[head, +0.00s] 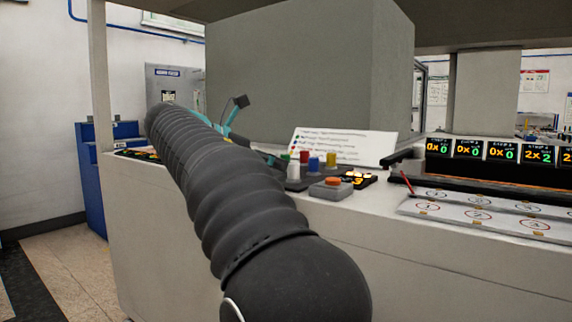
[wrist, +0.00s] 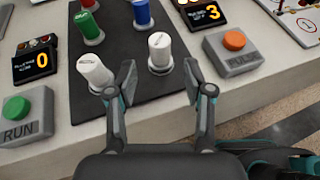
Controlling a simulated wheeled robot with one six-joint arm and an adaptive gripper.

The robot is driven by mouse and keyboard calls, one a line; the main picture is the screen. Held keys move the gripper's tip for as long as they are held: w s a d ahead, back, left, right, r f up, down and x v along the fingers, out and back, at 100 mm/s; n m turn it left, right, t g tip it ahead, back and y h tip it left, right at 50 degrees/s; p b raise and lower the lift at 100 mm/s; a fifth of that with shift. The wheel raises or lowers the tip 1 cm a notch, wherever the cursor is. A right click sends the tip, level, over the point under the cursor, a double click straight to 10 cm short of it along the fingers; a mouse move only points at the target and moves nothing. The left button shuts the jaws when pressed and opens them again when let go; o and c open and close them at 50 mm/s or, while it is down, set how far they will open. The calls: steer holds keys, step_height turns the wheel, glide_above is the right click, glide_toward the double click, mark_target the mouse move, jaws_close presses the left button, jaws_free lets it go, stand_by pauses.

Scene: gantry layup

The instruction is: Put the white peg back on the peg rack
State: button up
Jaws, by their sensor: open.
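In the wrist view, one white peg (wrist: 95,72) stands at the left edge of the black peg rack (wrist: 125,100), just left of my left finger and leaning slightly in the picture. Another white peg (wrist: 160,48) stands on a grey round base on the rack, beyond the gap between my fingers. My gripper (wrist: 158,78) is open and empty, its fingertips apart over the rack's near part. I cannot tell whether the left finger touches the left peg. In the head view a white peg (head: 293,172) shows on the counter; my arm hides much of the area beside it.
Green (wrist: 88,24) and blue (wrist: 142,13) pegs stand behind the white ones. A green RUN button (wrist: 17,107) is left and an orange button box (wrist: 234,45) right. Displays read 0 (wrist: 37,63) and 3 (wrist: 204,13). The counter's front edge is close below my gripper.

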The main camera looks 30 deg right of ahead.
steer(key=p+v, duration=0.1)
steer(key=v, duration=0.4)
steer(key=shift+a+r, duration=0.1)
steer(key=shift+a, duration=0.25)
steer(key=s+a+f+m+t+y, duration=0.1)
steer(key=s+a+f+m+y, duration=0.3)
steer(key=f, duration=0.7)
steer(key=s+a+f+m+t+y, duration=0.2)
steer(key=s+a+f+m+y, duration=0.3)
steer(key=s+f+m, duration=0.3)
steer(key=s+a+f+m+t+y, duration=0.2)
steer(key=s+a+f+m+y, duration=0.2)
steer(key=s+f, duration=0.7)
step_height(320, 180, down, 4)
steer(key=shift+s+a+m+y, duration=0.2)
steer(key=shift+a+m+y, duration=0.1)
steer(key=shift+a+m, duration=0.65)
steer(key=shift+d, duration=0.2)
steer(key=shift+r+p, duration=0.7)
